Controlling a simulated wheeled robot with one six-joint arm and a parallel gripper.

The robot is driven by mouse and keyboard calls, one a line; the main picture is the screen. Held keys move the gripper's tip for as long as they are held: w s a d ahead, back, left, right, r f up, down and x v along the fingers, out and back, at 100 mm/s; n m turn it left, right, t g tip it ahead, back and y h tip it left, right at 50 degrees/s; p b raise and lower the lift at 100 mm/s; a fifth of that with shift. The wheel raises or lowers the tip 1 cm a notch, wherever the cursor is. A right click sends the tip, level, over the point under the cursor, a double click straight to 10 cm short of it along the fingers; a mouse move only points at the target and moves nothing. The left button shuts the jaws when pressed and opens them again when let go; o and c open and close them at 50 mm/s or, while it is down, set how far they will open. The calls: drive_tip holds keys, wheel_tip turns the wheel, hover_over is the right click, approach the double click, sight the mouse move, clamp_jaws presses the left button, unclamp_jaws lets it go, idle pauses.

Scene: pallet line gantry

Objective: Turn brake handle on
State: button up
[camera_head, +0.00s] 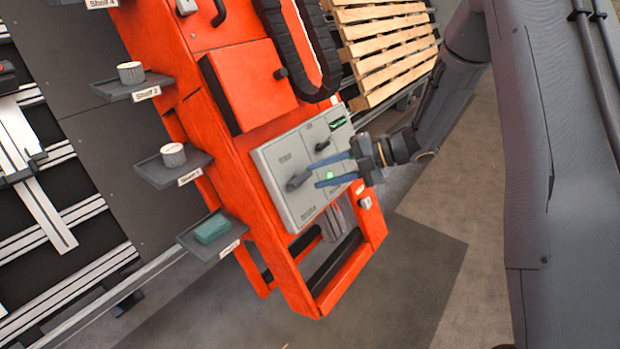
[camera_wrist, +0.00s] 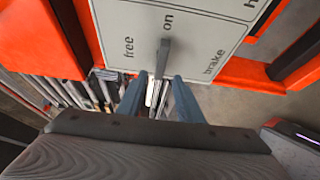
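The brake handle (camera_head: 299,180) is a dark grey lever on the lower left of a light grey panel (camera_head: 282,157). In the wrist view the handle (camera_wrist: 163,58) stands between the printed words "free", "on" and "brake"; which mark it points at is hard to tell. My gripper (camera_head: 319,175) has two blue fingers, spread apart, reaching from the right across the panel. In the wrist view its fingertips (camera_wrist: 156,82) lie just short of the handle's near end, one to each side. No contact shows, and nothing is held.
A second dark handle (camera_head: 322,146) and a green display (camera_head: 337,124) sit higher on the panel. The orange cabinet (camera_head: 255,85) carries it. Small shelves (camera_head: 172,172) stick out on the left. A wooden pallet (camera_head: 385,45) stands behind. The floor at the lower right is clear.

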drive_tip(key=shift+v, duration=1.45)
drive_tip(key=w+d+r+m+t+h+p, duration=0.2)
drive_tip(key=w+r+m+t+h+p, duration=0.1)
drive_tip(key=w+r+m+t+h, duration=0.25)
drive_tip(key=s+d+r+m+t+h+p, duration=0.25)
drive_tip(key=d+r+m+h+p, duration=0.2)
drive_tip(key=d+m, duration=0.55)
drive_tip(key=s+d+r+m+g+h+p, duration=0.1)
drive_tip(key=s+d+m+g+h, duration=0.1)
drive_tip(key=s+m, duration=0.45)
drive_tip(key=s+d+m+g+h+p, duration=0.1)
drive_tip(key=s+d+m+g+h, duration=0.2)
drive_tip(key=s, duration=0.7)
drive_tip(key=s+a+m+g+y+p, duration=0.1)
drive_tip(key=s+a+m+g, duration=0.1)
drive_tip(key=s, duration=0.6)
drive_tip(key=s+a+r+m+g+y+p, duration=0.1)
drive_tip(key=s+a+m+g, duration=0.1)
drive_tip(key=s+m, duration=0.3)
drive_tip(key=s, duration=0.4)
drive_tip(key=shift+a+r+g, duration=0.25)
drive_tip(key=shift+a+g, duration=0.05)
drive_tip(key=shift+a, duration=0.1)
drive_tip(key=shift+s, duration=0.1)
